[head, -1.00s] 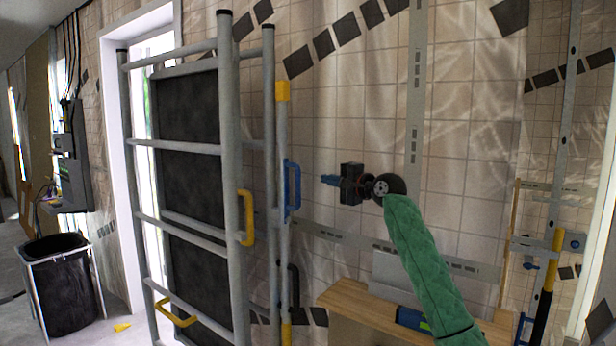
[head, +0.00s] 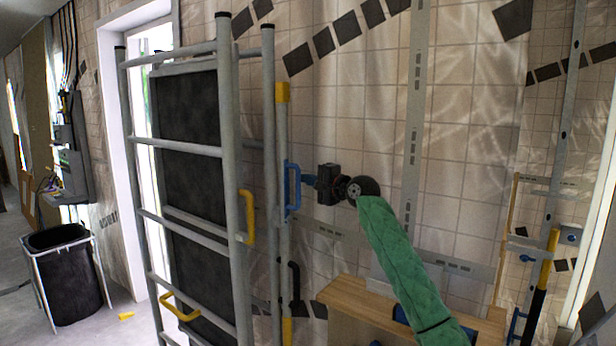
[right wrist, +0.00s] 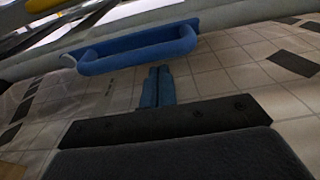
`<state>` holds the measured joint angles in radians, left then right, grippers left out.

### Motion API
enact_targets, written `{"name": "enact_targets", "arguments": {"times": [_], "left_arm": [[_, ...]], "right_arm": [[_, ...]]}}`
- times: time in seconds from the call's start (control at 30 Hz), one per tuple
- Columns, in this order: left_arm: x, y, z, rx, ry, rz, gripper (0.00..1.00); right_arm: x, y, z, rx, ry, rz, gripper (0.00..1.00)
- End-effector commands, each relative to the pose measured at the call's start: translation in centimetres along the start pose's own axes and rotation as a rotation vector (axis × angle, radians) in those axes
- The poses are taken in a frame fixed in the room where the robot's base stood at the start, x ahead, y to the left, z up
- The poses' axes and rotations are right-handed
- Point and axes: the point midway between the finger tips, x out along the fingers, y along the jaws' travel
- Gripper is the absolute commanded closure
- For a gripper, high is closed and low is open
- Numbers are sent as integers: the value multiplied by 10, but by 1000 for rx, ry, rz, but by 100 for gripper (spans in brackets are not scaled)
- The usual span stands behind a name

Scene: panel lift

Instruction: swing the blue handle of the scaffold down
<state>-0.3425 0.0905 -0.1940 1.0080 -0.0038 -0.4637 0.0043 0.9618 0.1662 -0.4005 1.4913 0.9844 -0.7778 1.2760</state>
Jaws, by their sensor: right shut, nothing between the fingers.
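The scaffold (head: 226,180) is a grey tube frame with dark panels, upright at the left of the head view. Its blue handle (head: 288,188) is a loop on the right-hand post, standing upright along it. In the right wrist view the blue handle (right wrist: 138,48) lies across the upper part, just beyond the fingertips. My right gripper (head: 308,181) points left at the handle, close to it, with no clear contact visible. Its blue fingers are shut and empty, and also show in the right wrist view (right wrist: 157,88). My left gripper is not in view.
Yellow handles (head: 248,217) sit on the scaffold's nearer post and low on its frame. A wooden bench (head: 350,300) stands below my right arm. A black bin (head: 70,275) stands at the far left. The tiled wall is behind the scaffold.

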Motion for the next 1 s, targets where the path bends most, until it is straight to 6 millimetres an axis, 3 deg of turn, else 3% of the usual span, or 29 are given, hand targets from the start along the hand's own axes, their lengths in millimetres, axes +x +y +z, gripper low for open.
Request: {"name": "enact_targets", "arguments": {"times": [0.2, 0.67, 1.0], "left_arm": [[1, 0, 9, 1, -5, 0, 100], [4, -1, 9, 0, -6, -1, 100], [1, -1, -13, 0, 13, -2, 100]], "right_arm": [[-2, 0, 6, 0, 1, 0, 100], [-3, 0, 8, -15, 0, -3, 100], [-4, -1, 16, -75, 0, -11, 100]]}}
